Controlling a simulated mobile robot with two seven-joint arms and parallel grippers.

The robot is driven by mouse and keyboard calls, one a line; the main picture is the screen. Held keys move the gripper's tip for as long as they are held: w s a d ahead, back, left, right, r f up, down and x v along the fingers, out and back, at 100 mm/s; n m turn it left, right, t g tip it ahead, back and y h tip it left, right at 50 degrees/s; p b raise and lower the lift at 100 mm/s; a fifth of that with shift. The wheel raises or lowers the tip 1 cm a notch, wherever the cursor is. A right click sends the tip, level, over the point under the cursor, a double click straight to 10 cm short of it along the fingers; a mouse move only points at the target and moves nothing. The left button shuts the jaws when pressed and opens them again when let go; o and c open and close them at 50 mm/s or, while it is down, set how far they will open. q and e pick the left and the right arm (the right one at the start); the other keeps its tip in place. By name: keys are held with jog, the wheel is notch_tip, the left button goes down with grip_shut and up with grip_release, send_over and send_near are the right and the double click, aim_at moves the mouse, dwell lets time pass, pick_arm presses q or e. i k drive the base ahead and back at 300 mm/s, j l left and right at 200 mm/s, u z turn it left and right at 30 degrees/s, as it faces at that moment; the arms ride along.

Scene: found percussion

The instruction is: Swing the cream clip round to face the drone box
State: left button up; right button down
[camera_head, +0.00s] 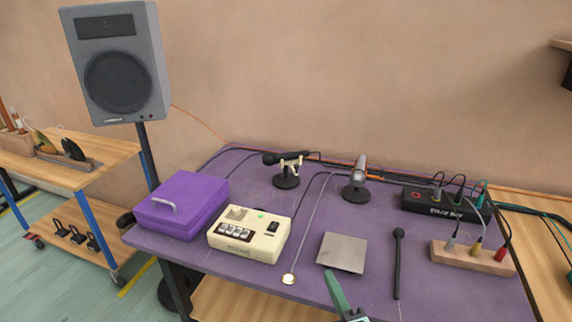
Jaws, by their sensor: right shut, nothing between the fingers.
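The cream clip (292,165) sits on top of a small round-based black stand (286,181) at the back of the purple table. A black microphone (272,158) at the clip has its head toward the left. A cream box with buttons and a small green light (248,234), which looks like the drone box, lies in front and to the left of the stand. My right gripper (336,284) shows only in part at the bottom edge, shut and empty, well in front of the clip. My left gripper is not in view.
A purple case (181,205) stands left of the cream box. A silver microphone on a stand (357,180) is to the clip's right. A metal plate (342,252), a black stick (398,262), a wooden jack block (470,258) and a black stage box (440,204) lie rightward. Cables run along the back.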

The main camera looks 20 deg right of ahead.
aim_at(295, 167)
jog(key=i+l, duration=0.1)
jog(key=i, duration=1.05)
